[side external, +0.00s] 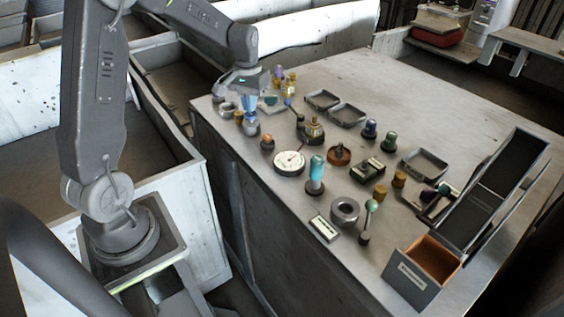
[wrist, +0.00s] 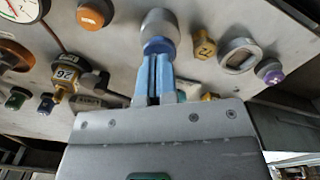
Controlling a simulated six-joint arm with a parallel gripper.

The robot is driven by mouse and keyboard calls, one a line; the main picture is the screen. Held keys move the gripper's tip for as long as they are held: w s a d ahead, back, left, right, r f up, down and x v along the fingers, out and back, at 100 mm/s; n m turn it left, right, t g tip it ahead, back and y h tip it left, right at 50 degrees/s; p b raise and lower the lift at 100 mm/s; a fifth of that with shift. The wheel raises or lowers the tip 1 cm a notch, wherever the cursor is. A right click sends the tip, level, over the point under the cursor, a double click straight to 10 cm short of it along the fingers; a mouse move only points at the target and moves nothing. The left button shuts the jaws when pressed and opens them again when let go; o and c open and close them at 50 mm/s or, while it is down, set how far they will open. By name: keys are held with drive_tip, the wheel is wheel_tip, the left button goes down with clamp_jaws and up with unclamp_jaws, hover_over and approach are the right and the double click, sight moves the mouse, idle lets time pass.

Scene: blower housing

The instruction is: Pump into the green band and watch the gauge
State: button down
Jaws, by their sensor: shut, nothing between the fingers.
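The gauge (side external: 289,161) is a round white dial with a red needle, lying face up on the bench. Its needle points toward the upper right; the scale and any green band are too small to read. In the wrist view the gauge (wrist: 10,55) is cut off by the left edge. My gripper (side external: 249,112) is over the bench's left end, fingers pointing down, shut and empty. In the wrist view my gripper's blue fingertips (wrist: 156,58) are together at a grey knob with a blue collar (wrist: 159,25). They appear to touch it, but I cannot tell for sure.
A brass fitting tagged 26 (wrist: 64,80) stands near the gauge, with a dark hose. An orange-capped knob (side external: 267,142), a cyan-topped handle (side external: 316,172) and a metal ring (side external: 345,210) are nearby. An open drawer-like box (side external: 408,275) is at the front right.

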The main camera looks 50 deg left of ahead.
drive_tip(key=shift+f, duration=1.3)
drive_tip(key=shift+r, duration=1.3)
drive_tip(key=shift+r, duration=3)
